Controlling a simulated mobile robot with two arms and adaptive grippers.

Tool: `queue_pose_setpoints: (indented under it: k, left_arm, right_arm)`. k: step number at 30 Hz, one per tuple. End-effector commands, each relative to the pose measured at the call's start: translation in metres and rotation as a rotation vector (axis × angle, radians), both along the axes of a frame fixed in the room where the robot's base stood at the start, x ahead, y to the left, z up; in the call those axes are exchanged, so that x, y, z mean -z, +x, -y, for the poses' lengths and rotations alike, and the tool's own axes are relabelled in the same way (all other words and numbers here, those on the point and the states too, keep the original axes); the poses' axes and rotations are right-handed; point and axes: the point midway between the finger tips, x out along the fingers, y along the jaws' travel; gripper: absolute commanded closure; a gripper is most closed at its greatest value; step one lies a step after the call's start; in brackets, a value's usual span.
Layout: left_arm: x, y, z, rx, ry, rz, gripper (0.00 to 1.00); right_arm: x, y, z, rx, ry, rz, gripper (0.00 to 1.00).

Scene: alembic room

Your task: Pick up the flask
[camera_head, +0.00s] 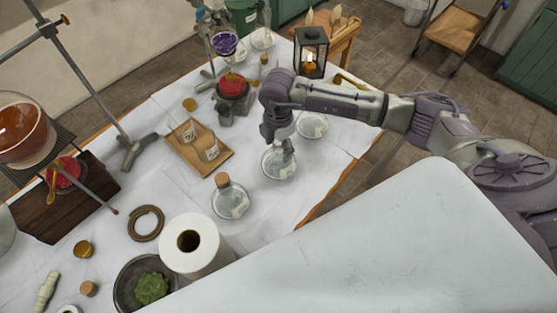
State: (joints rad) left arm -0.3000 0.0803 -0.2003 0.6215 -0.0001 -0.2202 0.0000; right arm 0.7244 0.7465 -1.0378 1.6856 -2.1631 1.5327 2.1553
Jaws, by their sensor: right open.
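Three clear round glass flasks stand on the white-covered table. One flask (278,165) is directly below my right gripper (284,146), whose fingers are at its neck and hide its top. I cannot tell whether the fingers touch the glass. The right gripper is open. A second flask (230,203), with a cork, stands to the front left of it. A third flask (314,127) stands behind it to the right, partly covered by my right arm. My left gripper is not in view.
A wooden tray (184,152) with labelled jars lies left of the flasks. A black lantern (311,55) stands at the back. A paper roll (190,262), a bowl with greens (128,283) and a coil (146,223) are at the front left. The table edge runs close right of the flasks.

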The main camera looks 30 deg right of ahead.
Motion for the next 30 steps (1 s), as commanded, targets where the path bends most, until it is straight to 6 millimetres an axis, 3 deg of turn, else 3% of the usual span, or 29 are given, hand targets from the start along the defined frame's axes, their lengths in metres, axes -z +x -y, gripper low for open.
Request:
queue_pose_setpoints:
  k: [2, 14, 30]
  left_arm:
    - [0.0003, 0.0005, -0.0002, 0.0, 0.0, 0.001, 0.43]
    - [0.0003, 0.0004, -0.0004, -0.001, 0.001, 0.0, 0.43]
    - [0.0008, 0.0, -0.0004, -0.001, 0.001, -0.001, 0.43]
  right_arm:
    - [0.0001, -0.0001, -0.0001, 0.0, 0.0, 0.0, 0.35]
    - [-0.0003, -0.0002, 0.0, 0.0, 0.0, -0.001, 1.0]
    - [-0.002, 0.0005, 0.0, 0.001, 0.0, 0.001, 1.0]
